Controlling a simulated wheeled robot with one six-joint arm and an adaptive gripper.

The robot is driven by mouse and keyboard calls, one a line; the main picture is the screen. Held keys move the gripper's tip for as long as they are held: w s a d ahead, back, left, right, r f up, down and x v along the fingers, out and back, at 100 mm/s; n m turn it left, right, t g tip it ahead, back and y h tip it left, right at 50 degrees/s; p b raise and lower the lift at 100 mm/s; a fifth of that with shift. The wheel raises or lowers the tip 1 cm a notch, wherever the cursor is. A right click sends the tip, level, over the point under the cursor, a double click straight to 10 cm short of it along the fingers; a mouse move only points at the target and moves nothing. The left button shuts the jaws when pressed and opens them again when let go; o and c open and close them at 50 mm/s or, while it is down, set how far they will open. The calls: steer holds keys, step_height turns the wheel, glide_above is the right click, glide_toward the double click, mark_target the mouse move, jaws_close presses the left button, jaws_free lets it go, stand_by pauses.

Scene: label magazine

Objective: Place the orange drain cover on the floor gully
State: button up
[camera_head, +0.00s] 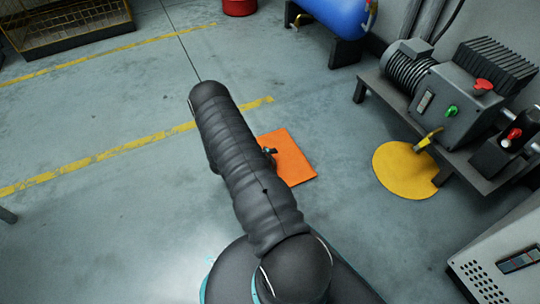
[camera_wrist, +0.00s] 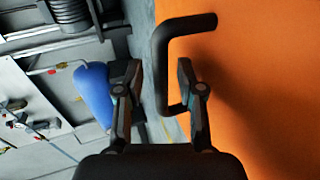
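The orange drain cover (camera_head: 291,160) is a flat orange square in the middle of the head view, partly hidden by my arm. It appears to lie on or close to the floor. In the wrist view it fills the right side (camera_wrist: 270,70), with a black bent-bar handle (camera_wrist: 161,70) standing off its face. My gripper (camera_wrist: 158,85) is open, with one finger on each side of the handle's bar and gaps showing between. In the head view my gripper is mostly hidden behind the arm. I cannot make out the floor gully in either view.
A yellow disc (camera_head: 404,170) lies on the floor right of the cover, by a bench (camera_head: 450,165) with a motor unit (camera_head: 440,90). A blue tank (camera_head: 338,15) stands at the back. Yellow floor lines (camera_head: 95,158) run at left. Floor left of my arm is clear.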

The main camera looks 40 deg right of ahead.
steer(key=shift+a+r, duration=0.1)
steer(key=shift+r, duration=0.05)
steer(key=p+v, duration=0.1)
steer(key=v, duration=1)
steer(key=shift+w+a+r, duration=0.1)
steer(key=shift+w+a, duration=0.05)
steer(key=shift+a, duration=0.05)
steer(key=shift+w+a+r, duration=0.1)
steer(key=shift+a+r, duration=0.05)
steer(key=shift+r, duration=0.1)
steer(key=s+a+r+y, duration=0.1)
steer(key=a+r+y, duration=0.1)
steer(key=r, duration=0.8)
steer(key=s+a+r+m+y, duration=0.1)
steer(key=s+a+r+y, duration=0.1)
steer(key=r, duration=0.7)
steer(key=s+a+r+y, duration=0.1)
steer(key=a+r+y, duration=0.15)
steer(key=r, duration=0.75)
steer(key=s+a+r+n+t+y, duration=0.1)
steer(key=s+a+r+t+y, duration=0.2)
steer(key=s+a+r, duration=0.3)
steer(key=s+a+r+n+t+y, duration=0.2)
steer(key=s+a+r+t+y, duration=0.2)
steer(key=s+a+r, duration=0.3)
steer(key=shift+s+a+r+t, duration=0.3)
steer(key=shift+s+r+t, duration=0.3)
steer(key=shift+s+r, duration=2.55)
